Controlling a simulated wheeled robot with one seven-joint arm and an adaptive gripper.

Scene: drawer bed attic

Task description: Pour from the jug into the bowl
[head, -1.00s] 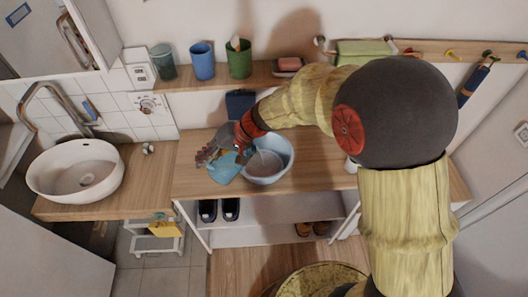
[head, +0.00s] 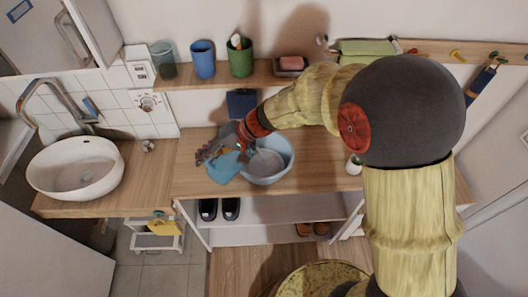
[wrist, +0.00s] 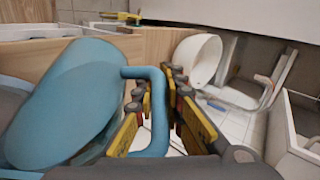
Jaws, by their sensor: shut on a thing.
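The blue jug (head: 222,168) is held over the wooden counter (head: 195,184), just left of the light-blue bowl (head: 284,172). In the wrist view the jug (wrist: 65,105) fills the left side and leans over. Its handle (wrist: 158,115) passes between the fingers of my gripper (wrist: 160,104), which is shut on it. In the head view my gripper (head: 230,148) is partly hidden by my arm and the jug. The bowl stands upright and has a greyish inside. I cannot tell whether anything is flowing from the jug.
A white basin (head: 75,168) stands at the left and shows in the wrist view (wrist: 203,58). A shelf (head: 270,74) behind holds a blue cup (head: 203,60), a green cup (head: 240,58) and a soap dish (head: 290,67). A small white item (head: 354,166) stands right of the bowl.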

